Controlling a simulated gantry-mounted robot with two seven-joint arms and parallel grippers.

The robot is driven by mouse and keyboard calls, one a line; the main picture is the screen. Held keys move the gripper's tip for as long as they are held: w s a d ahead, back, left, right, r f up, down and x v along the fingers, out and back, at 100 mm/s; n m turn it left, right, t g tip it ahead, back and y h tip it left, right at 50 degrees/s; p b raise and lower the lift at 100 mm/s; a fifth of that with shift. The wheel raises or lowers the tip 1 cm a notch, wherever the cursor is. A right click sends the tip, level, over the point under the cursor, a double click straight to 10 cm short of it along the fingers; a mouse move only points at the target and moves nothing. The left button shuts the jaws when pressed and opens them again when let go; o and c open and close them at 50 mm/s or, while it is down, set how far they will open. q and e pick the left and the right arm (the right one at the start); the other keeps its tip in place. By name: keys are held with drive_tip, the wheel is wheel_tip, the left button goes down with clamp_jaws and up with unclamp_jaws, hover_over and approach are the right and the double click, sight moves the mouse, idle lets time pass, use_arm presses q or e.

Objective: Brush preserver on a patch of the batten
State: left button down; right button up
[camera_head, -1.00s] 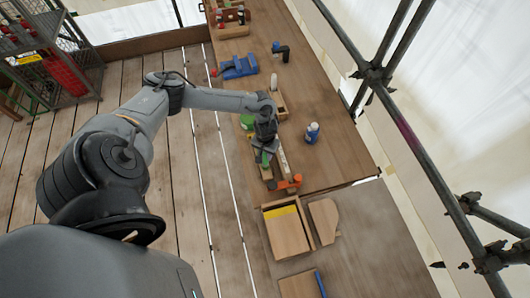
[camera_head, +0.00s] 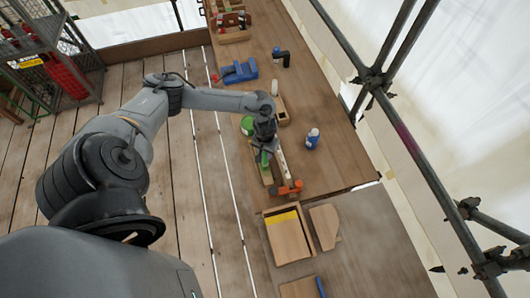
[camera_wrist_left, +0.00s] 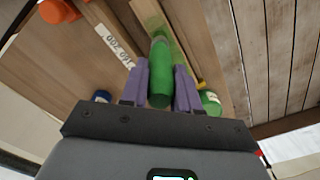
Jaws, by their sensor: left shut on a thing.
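My left gripper (camera_head: 264,148) is shut on a green handle (camera_wrist_left: 160,72), taken to be the brush, gripped between purple fingers in the left wrist view. It also shows below the gripper in the head view (camera_head: 264,159). The bristles are not clear to see. Beneath it lies a pale wooden strip (camera_wrist_left: 152,14), and a second wooden length with a white printed label (camera_wrist_left: 112,45) runs beside it; I cannot tell which is the batten. I cannot tell whether the brush touches wood. A green tin (camera_head: 246,125) stands left of the gripper. My right gripper is out of view.
An orange clamp (camera_head: 290,188) sits at the near end of the strips. A blue-and-white bottle (camera_head: 312,138) stands to the right on the bench (camera_head: 335,165). A blue vise-like tool (camera_head: 239,72) lies farther back. A box with a yellow strip (camera_head: 287,232) is nearer.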

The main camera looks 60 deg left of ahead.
use_arm(q)
drive_tip(key=shift+d+r+p, duration=0.1)
drive_tip(key=shift+r+p, duration=1.65)
drive_tip(key=shift+p, duration=0.1)
drive_tip(key=shift+r, duration=0.25)
drive_tip(key=shift+r+p, duration=0.5)
drive_tip(key=shift+r, duration=0.4)
